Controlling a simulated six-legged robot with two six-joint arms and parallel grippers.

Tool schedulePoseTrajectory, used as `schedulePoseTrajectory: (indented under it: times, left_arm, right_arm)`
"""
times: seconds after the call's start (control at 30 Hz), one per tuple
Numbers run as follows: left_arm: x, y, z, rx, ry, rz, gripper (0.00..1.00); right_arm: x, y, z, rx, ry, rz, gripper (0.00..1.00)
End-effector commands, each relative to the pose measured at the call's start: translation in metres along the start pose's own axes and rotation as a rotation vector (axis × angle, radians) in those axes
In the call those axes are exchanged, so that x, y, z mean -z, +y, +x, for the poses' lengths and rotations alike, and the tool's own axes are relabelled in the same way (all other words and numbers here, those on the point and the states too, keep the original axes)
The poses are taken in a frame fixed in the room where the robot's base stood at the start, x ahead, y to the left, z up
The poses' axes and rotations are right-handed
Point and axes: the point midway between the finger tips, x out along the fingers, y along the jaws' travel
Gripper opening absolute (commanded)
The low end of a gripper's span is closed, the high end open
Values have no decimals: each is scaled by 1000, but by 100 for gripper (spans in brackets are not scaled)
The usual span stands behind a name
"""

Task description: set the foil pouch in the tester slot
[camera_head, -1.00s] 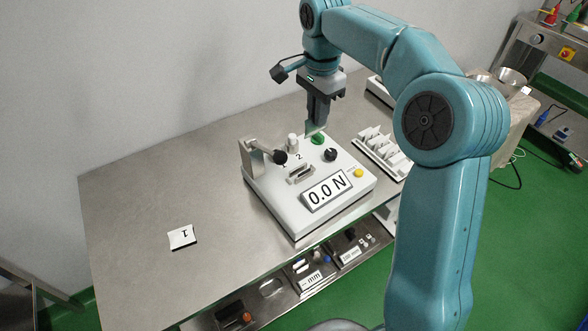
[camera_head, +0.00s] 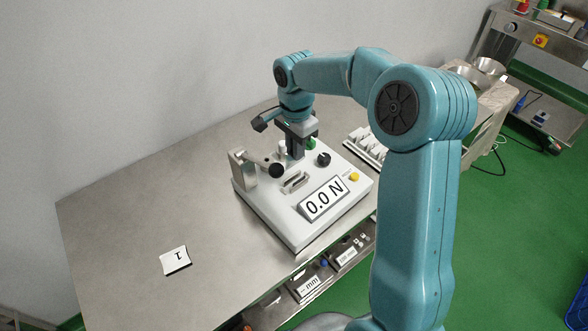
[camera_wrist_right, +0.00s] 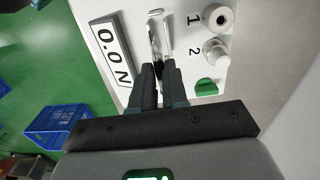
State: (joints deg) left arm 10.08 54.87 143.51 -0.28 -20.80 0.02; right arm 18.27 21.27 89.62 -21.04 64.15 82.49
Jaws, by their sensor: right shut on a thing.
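The white tester (camera_head: 265,208) stands on the steel table and its display reads 0.0 N. Its slot (camera_head: 295,182) is a narrow metal-edged opening in the top face, and it also shows in the wrist view (camera_wrist_right: 166,36). My right gripper (camera_head: 296,156) points down over the tester, just behind the slot in the head view. In the wrist view its fingers are shut on the foil pouch (camera_wrist_right: 157,68), seen as a thin edge between them and lined up with the slot. Most of the pouch is hidden by the fingers; I cannot tell whether it has entered the slot. My left gripper is out of view.
A lever with a black ball (camera_head: 276,170) stands left of the slot. A card marked 1 (camera_head: 175,260) lies on the clear left tabletop. A white rack (camera_head: 367,145) stands right.

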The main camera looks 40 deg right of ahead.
Motion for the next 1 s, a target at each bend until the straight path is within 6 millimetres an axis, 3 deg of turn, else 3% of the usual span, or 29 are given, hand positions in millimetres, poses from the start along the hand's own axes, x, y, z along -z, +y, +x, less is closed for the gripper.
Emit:
schedulePoseTrajectory:
  times: [0.1,0.27,0.5,0.93,1.0]
  left_arm:
    - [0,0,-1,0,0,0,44]
    - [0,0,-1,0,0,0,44]
    - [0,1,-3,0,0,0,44]
    - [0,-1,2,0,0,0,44]
    - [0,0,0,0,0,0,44]
  right_arm:
    - [0,0,25,-3,0,1,0]
    - [0,-2,40,-2,1,1,0]
    - [0,-3,76,-3,1,0,0]
    - [0,-4,85,0,1,0,0]
    - [0,-4,84,1,1,0,30]
